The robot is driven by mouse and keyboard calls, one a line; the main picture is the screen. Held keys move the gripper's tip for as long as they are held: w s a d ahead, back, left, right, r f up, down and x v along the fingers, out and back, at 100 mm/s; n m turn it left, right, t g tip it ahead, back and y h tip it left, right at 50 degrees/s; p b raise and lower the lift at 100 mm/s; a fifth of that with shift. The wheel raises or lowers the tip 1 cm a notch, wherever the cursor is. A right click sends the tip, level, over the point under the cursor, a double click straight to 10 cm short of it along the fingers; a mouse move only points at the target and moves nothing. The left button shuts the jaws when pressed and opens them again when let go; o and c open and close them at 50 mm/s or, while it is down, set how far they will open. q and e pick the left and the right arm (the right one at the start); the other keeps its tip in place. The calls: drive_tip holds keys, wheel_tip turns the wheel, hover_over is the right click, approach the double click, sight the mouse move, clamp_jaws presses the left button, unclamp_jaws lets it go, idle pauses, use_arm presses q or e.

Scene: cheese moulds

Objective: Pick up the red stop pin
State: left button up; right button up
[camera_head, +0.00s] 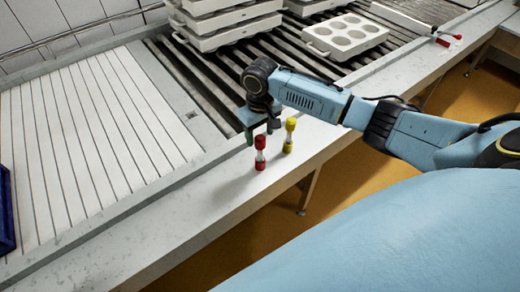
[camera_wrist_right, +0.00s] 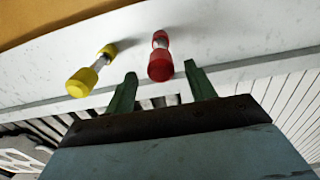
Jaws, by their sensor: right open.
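The red stop pin (camera_head: 260,152) stands upright on the pale ledge, with a red top, a pale middle and a red foot. It also shows in the wrist view (camera_wrist_right: 160,65). My right gripper (camera_head: 263,132) is open, its green fingers pointing down just above and behind the pin. In the wrist view the two fingertips (camera_wrist_right: 160,70) lie to either side of the pin's red head. I cannot tell whether they touch it. A yellow pin (camera_head: 289,136) stands close to its right. It lies to the left in the wrist view (camera_wrist_right: 88,75). My left gripper is not in view.
White moulds (camera_head: 346,35) with round hollows rest on the dark slatted rack (camera_head: 215,85), beside a stack of moulds (camera_head: 228,35). A white ribbed board (camera_head: 90,130) lies left. Red-ended items (camera_head: 443,41) lie far right. The front ledge left of the pin is clear.

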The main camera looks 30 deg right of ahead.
sight(260, 144)
wheel_tip(260, 144, down, 5)
drive_tip(key=shift+s+r+b, duration=0.1)
drive_tip(key=shift+s+b, duration=0.05)
drive_tip(key=shift+b, duration=0.15)
drive_tip(key=shift+r, duration=0.1)
clamp_jaws()
